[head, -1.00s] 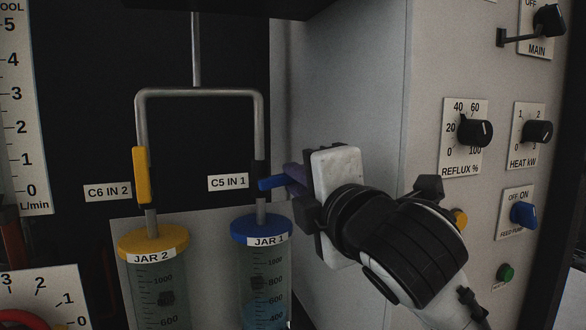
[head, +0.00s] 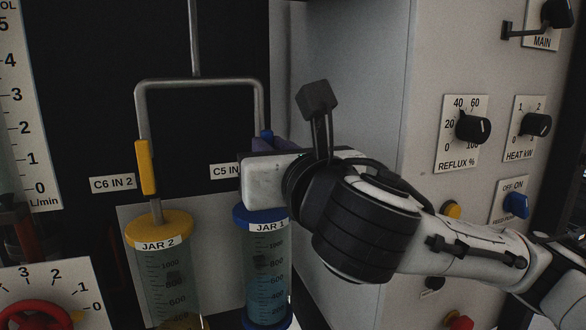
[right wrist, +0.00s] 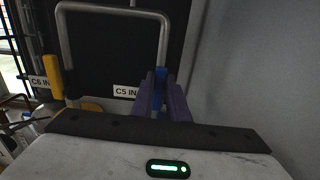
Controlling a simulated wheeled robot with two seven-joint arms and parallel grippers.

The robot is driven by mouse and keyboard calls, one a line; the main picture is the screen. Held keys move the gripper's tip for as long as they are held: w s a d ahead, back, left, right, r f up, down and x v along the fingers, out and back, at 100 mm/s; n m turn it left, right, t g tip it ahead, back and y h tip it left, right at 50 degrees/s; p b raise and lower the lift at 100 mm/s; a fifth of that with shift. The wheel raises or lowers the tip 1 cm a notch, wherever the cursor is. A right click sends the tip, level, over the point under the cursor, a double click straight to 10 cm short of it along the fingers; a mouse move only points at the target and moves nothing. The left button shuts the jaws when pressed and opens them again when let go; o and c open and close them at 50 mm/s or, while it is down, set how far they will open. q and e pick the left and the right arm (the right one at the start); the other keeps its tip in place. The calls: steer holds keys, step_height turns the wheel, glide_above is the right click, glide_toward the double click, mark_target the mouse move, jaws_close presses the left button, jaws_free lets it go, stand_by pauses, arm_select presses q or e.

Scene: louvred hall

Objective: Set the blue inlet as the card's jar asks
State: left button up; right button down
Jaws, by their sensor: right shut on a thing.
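The blue inlet handle (head: 266,134) is on the right-hand pipe above jar 1, beside the C5 IN 1 label (head: 224,171). Only its tip shows in the head view, and it looks about upright. In the right wrist view the blue handle (right wrist: 159,88) stands between the purple fingers. My right gripper (head: 274,143) is shut on it; its white body hides the valve and part of the label. Jar 1 (head: 266,262) has a blue lid and blue liquid. The card is not in view. My left gripper is not in view.
The yellow inlet handle (head: 146,167) stands upright on the left pipe, above yellow-lidded jar 2 (head: 168,275). A bent grey pipe (head: 200,85) joins both inlets. A grey cabinet side (head: 350,75) is close on the right, then a panel with knobs (head: 473,128).

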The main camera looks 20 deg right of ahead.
steer(key=c, duration=1.6)
jaws_free()
steer(key=shift+c, duration=0.2)
steer(key=s, duration=0.7)
